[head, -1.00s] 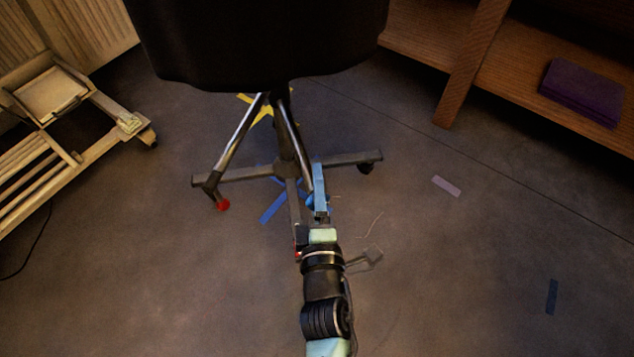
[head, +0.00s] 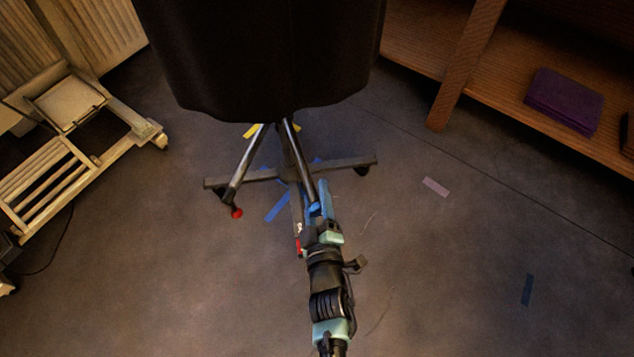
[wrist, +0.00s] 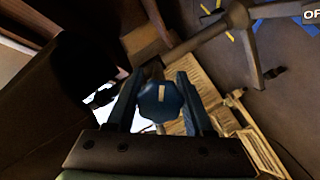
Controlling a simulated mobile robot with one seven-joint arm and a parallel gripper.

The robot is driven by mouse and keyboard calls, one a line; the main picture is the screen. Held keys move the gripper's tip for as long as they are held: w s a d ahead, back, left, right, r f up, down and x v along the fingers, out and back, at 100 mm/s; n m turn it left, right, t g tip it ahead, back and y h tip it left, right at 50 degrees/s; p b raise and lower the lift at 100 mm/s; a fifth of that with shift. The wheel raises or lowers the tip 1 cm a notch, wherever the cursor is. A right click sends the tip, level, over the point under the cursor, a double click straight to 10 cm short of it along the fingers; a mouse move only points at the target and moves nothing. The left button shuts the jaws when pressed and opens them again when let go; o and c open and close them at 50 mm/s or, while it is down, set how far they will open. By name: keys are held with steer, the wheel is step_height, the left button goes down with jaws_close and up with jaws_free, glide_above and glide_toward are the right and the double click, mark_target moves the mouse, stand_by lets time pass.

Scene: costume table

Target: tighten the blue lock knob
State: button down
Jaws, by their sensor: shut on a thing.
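The blue lock knob (wrist: 160,101) is round and lobed, with a pale mark on its face. In the wrist view it sits between the two blue fingers of my gripper (wrist: 161,98), which is shut on it. In the head view my gripper (head: 318,208) reaches in at the base of a stand with metal legs (head: 242,165). The knob itself is hard to make out there, mostly hidden by the fingers. A large black form (head: 265,55) stands on top of the stand.
A red-tipped foot (head: 236,212) and dark casters end the stand's legs. A pale wooden slatted frame (head: 48,180) is at the left. A wooden shelf with a purple folded item (head: 565,100) is at the right. Floor tape marks (head: 435,187) lie about; the right floor is open.

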steer(key=m+p, duration=0.2)
steer(key=p, duration=0.1)
steer(key=shift+a+r+g+y, duration=0.15)
steer(key=shift+r+g+y, duration=0.15)
steer(key=shift+y, duration=0.1)
steer(key=m+p, duration=0.2)
steer(key=shift+f+m+y, duration=0.25)
steer(key=shift+m+y, duration=0.05)
steer(key=shift+y, duration=0.1)
steer(key=shift+f+m+g+y+p, duration=0.1)
steer(key=shift+m+g+y+p, duration=0.4)
steer(key=shift+m, duration=0.6)
steer(key=m+y+p, duration=0.1)
steer(key=m, duration=0.2)
steer(key=shift+a, duration=0.15)
steer(key=m+y, duration=0.1)
steer(key=m, duration=0.1)
steer(key=m+y, duration=0.1)
steer(key=m, duration=0.2)
steer(key=shift+s+a+m+g, duration=0.15)
steer(key=shift+a+m+g, duration=0.05)
steer(key=shift+m+g, duration=0.1)
steer(key=m+y, duration=0.1)
steer(key=m, duration=0.2)
steer(key=shift+a+m, duration=0.1)
steer(key=shift+m, duration=0.2)
steer(key=shift+r+m+t+y+b, duration=0.2)
steer(key=shift+m+t+y+b, duration=0.35)
steer(key=shift+m, duration=0.85)
steer(key=shift+a, duration=0.1)
